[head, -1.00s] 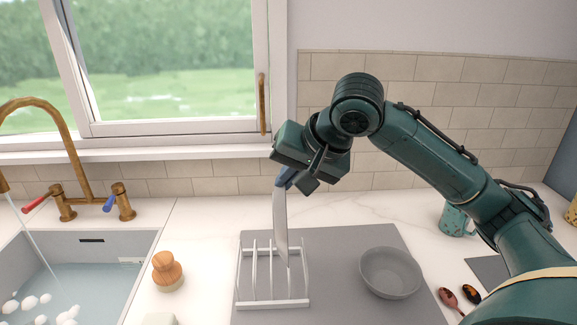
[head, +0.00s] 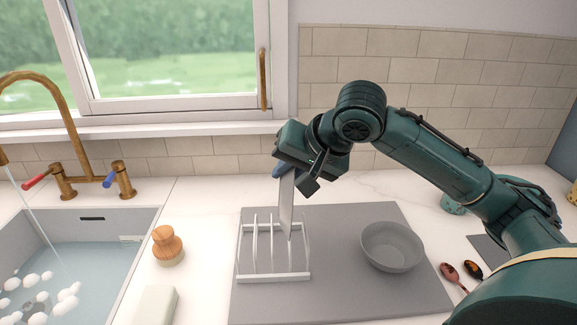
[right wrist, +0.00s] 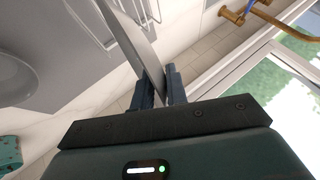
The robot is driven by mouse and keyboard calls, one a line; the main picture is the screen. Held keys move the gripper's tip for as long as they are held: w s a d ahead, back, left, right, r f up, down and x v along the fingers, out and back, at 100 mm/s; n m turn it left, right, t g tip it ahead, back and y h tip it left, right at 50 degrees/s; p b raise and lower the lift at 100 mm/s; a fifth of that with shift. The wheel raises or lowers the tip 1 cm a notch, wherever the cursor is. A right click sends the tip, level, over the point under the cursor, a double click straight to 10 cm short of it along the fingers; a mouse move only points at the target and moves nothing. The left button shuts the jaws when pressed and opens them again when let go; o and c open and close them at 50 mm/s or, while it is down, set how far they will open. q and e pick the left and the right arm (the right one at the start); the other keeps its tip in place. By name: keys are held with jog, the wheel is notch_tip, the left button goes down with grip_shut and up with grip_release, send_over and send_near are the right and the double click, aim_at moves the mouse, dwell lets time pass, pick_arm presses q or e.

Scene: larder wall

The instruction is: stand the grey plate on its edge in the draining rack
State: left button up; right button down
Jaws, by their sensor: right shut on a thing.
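The grey plate (head: 287,208) is seen nearly edge-on and stands close to upright. Its lower part is among the uprights at the right end of the white draining rack (head: 290,278). I cannot tell whether its lower edge touches the rack's bottom. My right gripper (head: 284,173) is above the rack, shut on the plate's upper edge. In the right wrist view the plate (right wrist: 140,45) runs between the two dark fingers (right wrist: 160,90), and the rack's pale wires (right wrist: 90,20) show beside it. My left gripper is not in view.
The rack stands on a grey mat (head: 340,295) with a grey bowl (head: 392,246) to its right. A wooden brush (head: 167,245) and the sink (head: 85,265) are to the left. Two spoons (head: 455,276) lie at the right. The window (head: 170,60) is behind.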

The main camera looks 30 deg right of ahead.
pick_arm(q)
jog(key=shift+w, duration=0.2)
pick_arm(e)
jog(key=f, duration=0.1)
jog(key=f+g, duration=0.1)
jog(key=f, duration=0.1)
jog(key=shift+s, duration=0.35)
jog(key=c, duration=1.8)
grip_release()
jog(key=shift+o, duration=0.6)
jog(key=shift+w+d+f, duration=0.1)
jog(key=shift+w+f, duration=0.05)
jog(key=shift+w, duration=0.2)
jog(key=shift+o, duration=1.6)
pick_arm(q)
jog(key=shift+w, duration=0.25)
pick_arm(e)
jog(key=shift+o, duration=0.2)
